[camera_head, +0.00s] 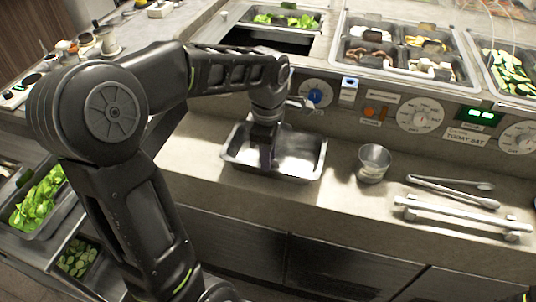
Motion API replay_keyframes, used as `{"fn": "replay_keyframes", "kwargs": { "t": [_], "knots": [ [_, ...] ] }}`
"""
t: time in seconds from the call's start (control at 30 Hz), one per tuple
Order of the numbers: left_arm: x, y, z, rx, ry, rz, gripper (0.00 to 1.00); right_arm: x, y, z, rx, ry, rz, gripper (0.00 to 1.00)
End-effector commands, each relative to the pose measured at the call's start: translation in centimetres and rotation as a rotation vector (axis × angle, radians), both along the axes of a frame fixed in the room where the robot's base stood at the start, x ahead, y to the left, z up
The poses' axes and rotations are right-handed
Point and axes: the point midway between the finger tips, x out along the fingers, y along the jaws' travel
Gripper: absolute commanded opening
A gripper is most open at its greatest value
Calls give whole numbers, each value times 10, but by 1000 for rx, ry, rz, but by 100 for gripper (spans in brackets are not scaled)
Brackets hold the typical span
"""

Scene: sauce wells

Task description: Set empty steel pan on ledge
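The empty steel pan (300,160) sits on the grey ledge (345,205) below the control panel, at the middle of the head view. Its inside is bare apart from my gripper in front of it. My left gripper (266,158) reaches down at the pan's left part, its fingers over or inside the pan. The fingers are dark and small here, so I cannot tell whether they are open, or shut on the pan's wall. My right gripper does not show in the view.
A small steel cup (374,162) stands on the ledge right of the pan. Tongs (452,190) and a metal bar handle (463,216) lie farther right. Behind, an open dark well (262,40) sits beside filled food pans (408,52). A lettuce pan (40,205) is at left.

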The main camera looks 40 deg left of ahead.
Motion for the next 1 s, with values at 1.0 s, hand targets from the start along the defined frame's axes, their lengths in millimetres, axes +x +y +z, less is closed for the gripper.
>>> {"fn": "replay_keyframes", "kwargs": {
  "t": [1.0],
  "knots": [
    [-1, 0, 78, 0, 1, 0, 29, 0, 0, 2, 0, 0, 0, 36]
  ]
}}
